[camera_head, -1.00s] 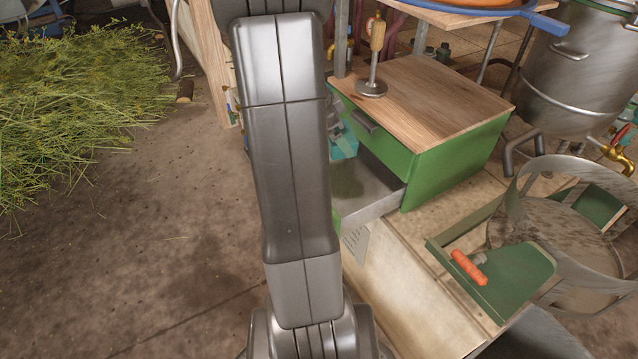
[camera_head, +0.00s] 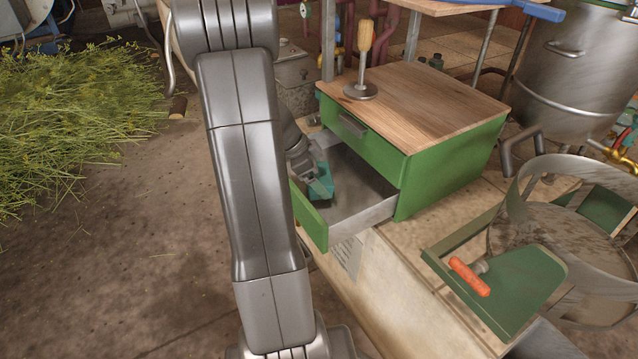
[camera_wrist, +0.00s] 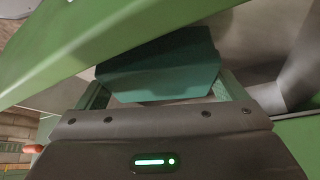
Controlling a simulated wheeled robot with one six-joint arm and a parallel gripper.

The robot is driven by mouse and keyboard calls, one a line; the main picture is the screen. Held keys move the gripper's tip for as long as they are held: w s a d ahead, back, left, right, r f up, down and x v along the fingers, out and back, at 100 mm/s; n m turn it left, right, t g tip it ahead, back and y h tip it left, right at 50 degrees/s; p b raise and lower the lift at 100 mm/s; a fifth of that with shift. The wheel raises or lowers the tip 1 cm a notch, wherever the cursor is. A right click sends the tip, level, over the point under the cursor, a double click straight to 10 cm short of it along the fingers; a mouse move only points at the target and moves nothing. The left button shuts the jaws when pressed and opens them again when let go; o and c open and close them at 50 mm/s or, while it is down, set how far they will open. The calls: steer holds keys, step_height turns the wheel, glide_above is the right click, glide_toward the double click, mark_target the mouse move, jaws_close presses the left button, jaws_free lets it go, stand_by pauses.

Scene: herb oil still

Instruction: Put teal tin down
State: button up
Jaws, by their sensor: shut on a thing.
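The teal tin (camera_head: 322,184) is in my gripper (camera_head: 314,180), over the open drawer (camera_head: 372,212) of the green cabinet. In the wrist view the tin (camera_wrist: 160,62) fills the space between the two fingers of my gripper (camera_wrist: 163,88), which is shut on it. My gripper points down into the drawer, near its left side. My arm hides part of the drawer's left end. I cannot tell whether the tin touches the drawer floor.
A wood-topped green cabinet (camera_head: 445,160) bears a wooden-handled press (camera_head: 362,75). Its upper front (camera_head: 350,125) stands close beside my gripper. Cut herbs (camera_head: 75,130) cover the floor at left.

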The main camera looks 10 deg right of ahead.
steer(key=shift+f, duration=0.95)
steer(key=shift+f+b, duration=0.2)
steer(key=shift+b, duration=0.2)
steer(key=o, duration=0.9)
steer(key=shift+r, duration=0.15)
steer(key=shift+r+p, duration=0.15)
steer(key=shift+p, duration=0.25)
steer(key=p+v, duration=0.2)
steer(key=v, duration=0.9)
steer(key=shift+a+r+p, duration=0.25)
steer(key=shift+r+p, duration=0.1)
